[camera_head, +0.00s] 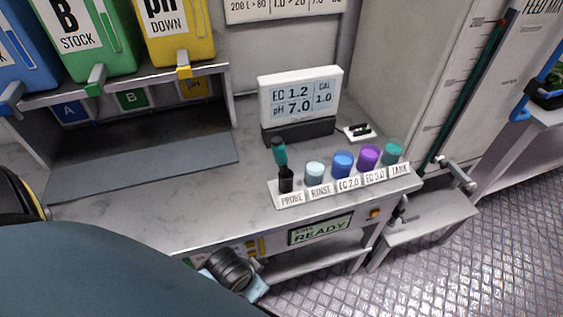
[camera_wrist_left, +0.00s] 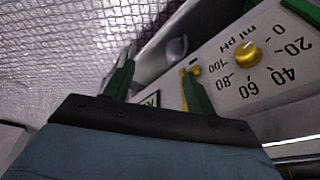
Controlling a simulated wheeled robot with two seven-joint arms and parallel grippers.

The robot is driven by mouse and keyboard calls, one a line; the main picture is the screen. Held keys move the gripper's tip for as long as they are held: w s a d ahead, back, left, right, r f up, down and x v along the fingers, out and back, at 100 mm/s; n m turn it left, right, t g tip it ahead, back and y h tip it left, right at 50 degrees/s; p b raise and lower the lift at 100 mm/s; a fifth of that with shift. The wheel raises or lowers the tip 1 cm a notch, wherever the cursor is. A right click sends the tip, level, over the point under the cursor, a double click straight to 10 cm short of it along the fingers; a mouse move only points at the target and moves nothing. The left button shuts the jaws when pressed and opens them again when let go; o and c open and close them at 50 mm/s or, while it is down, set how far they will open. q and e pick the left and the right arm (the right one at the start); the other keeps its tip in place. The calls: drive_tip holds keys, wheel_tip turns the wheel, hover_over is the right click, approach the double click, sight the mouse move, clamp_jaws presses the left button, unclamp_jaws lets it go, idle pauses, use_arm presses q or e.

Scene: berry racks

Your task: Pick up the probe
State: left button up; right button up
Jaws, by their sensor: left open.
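The probe (camera_head: 280,152), with a teal handle and a dark top, stands upright in a black holder (camera_head: 286,180) behind the PROBE label, at the left end of the white rack (camera_head: 291,200) in the head view. My left gripper (camera_wrist_left: 159,72) shows in the left wrist view with two green fingers apart and nothing between them. It is near a front panel with a yellow knob (camera_wrist_left: 247,55). The probe does not show in the left wrist view. In the head view I cannot make out the left fingers. My right gripper is not in view.
Rinse (camera_head: 315,172), blue (camera_head: 342,163), purple (camera_head: 368,156) and tank (camera_head: 392,152) cups stand right of the probe. A meter display (camera_head: 300,97) is behind them. Stock bottles (camera_head: 88,38) stand on a shelf at left. The counter (camera_head: 215,200) left of the rack is clear.

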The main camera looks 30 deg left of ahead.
use_arm(q)
drive_tip(key=w+d+r+m+t+p, duration=0.1)
drive_tip(key=w+r+m+t, duration=0.45)
drive_tip(key=w+r, duration=0.6)
drive_tip(key=w+d+r+m+t, duration=0.1)
drive_tip(key=w+r+m+t, duration=0.45)
drive_tip(key=w+r, duration=0.6)
drive_tip(key=w+d+r+m+t+h, duration=0.1)
drive_tip(key=d+r+m+t+h, duration=0.1)
drive_tip(key=d+r+m+h, duration=0.45)
drive_tip(key=w+d+r+m+t+h, duration=0.15)
drive_tip(key=r+m+h, duration=0.25)
drive_tip(key=r+m, duration=0.5)
drive_tip(key=s+d+r+m+g+h, duration=0.3)
drive_tip(key=d+m+g+h, duration=0.35)
drive_tip(key=m, duration=0.75)
drive_tip(key=m+g+y, duration=1)
drive_tip(key=m+y, duration=0.5)
drive_tip(key=m, duration=0.8)
approach(280, 154)
drive_tip(key=f, duration=0.1)
drive_tip(key=w+f+p, duration=0.1)
drive_tip(key=f, duration=0.3)
drive_tip(key=shift+w+p, duration=0.35)
drive_tip(key=shift+n, duration=0.25)
drive_tip(key=p+x, duration=0.1)
drive_tip(key=x, duration=0.5)
drive_tip(key=shift+a+f, duration=0.1)
drive_tip(key=shift+f, duration=0.2)
drive_tip(key=c, duration=1.2)
